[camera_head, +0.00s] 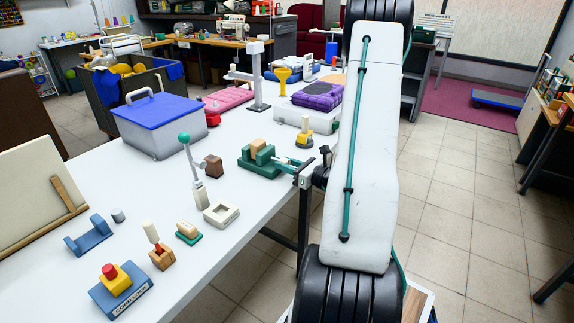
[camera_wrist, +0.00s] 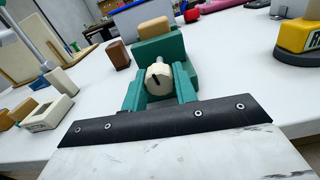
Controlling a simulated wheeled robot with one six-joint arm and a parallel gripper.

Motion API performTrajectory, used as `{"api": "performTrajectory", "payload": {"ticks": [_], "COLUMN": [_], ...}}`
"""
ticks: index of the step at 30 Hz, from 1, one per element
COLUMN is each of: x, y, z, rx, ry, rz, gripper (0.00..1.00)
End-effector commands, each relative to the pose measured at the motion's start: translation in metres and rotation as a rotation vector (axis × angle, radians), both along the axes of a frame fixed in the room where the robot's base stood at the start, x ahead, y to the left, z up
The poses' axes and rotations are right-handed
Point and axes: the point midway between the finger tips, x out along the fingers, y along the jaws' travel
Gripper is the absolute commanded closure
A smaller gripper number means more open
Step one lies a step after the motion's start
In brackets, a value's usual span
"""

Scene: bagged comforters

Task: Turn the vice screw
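The green vice (camera_head: 262,160) stands near the right edge of the white table, with a beige block (camera_head: 261,149) in its jaws. It also shows in the wrist view (camera_wrist: 180,47). Its screw ends in a round cream knob (camera_wrist: 158,78) with a dark mark, facing my wrist camera. My gripper (camera_wrist: 160,85) is at the knob, with a green finger on each side of it. The gaps are very small, and I cannot tell whether the fingers touch the knob. In the head view my arm partly hides the gripper.
A brown block (camera_head: 212,166), a lever with a green ball (camera_head: 184,138) and a cream square frame (camera_head: 221,213) stand left of the vice. A yellow and black piece (camera_head: 304,138) stands behind it. A blue-lidded box (camera_head: 158,121) is further back.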

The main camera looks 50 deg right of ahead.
Motion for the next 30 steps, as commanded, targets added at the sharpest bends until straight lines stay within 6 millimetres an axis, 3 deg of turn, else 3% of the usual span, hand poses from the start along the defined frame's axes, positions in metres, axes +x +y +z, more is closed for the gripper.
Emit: {"api": "performTrajectory", "payload": {"ticks": [5, 13, 23, 24, 25, 30], "x": [-0.0002, -0.0002, -0.0002, -0.0002, -0.0002, -0.0002], "y": [-0.0001, -0.0004, -0.0004, -0.0004, -0.0004, -0.0004], "z": [0.0000, 0.0001, 0.0001, 0.0001, 0.0001, 0.0001], "rx": [-0.039, -0.254, -0.276, -0.276, -0.275, -0.275], "ry": [-0.003, -0.020, -0.022, -0.022, -0.022, -0.022], "rz": [0.000, 0.000, 0.000, 0.000, 0.000, 0.000], "gripper": [0.94, 0.94, 0.94, 0.60, 0.52, 0.50]}}
